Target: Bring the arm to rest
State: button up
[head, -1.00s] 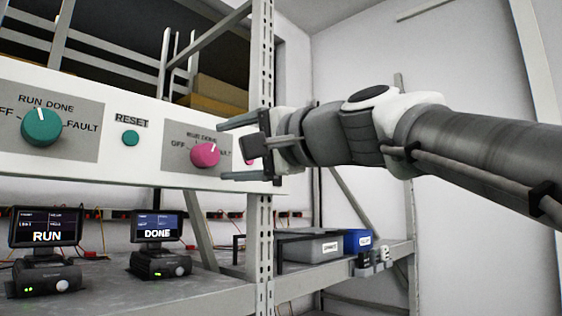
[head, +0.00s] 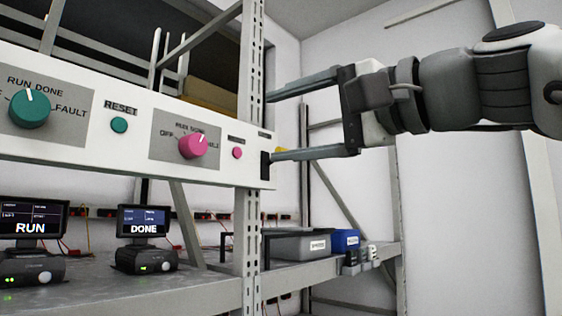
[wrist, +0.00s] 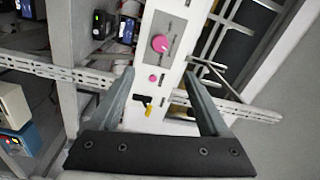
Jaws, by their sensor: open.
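My gripper (head: 274,124) is open and empty at the right end of the white control panel (head: 60,130) in the head view. Its two fingers point left, one above the other, and the lower fingertip is close to the panel's end; I cannot tell whether it touches. In the wrist view my gripper (wrist: 159,75) spreads its fingers on both sides of the panel's image. The pink knob (head: 193,146) lies left of the fingers, clear of them; it also shows in the wrist view (wrist: 160,43). My arm reaches in from the right.
A perforated rack post (head: 247,215) stands behind the panel end. A teal knob (head: 30,108) is farther left. Screens reading RUN (head: 30,222) and DONE (head: 143,222) stand on the shelf below. Open space lies right.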

jog(key=w+d+f+n+g+h, duration=0.15)
jog(key=f+h, duration=0.25)
jog(key=f, duration=0.8)
jog(key=d+f+g+h, duration=0.1)
jog(key=d+f+h, duration=0.15)
jog(key=f, duration=1.05)
jog(key=s+d+f+n+g+h, duration=0.1)
jog(key=s+d+f+h, duration=0.1)
jog(key=f, duration=0.6)
jog(key=s+d+f+n+g+h, duration=0.1)
jog(key=s+d+f+n+h, duration=0.1)
jog(key=f, duration=0.7)
jog(key=s+d+f+n+g+h, duration=0.1)
jog(key=s+d+f+g+h, duration=0.1)
jog(key=s+d+f, duration=0.3)
notch_tip(320, 180, down, 4)
jog(key=shift+r+h, duration=0.25)
jog(key=shift+h, duration=0.4)
jog(key=c, duration=0.4)
jog(key=shift+a+n, duration=0.15)
jog(key=shift+n, duration=0.1)
jog(key=shift+c, duration=0.4)
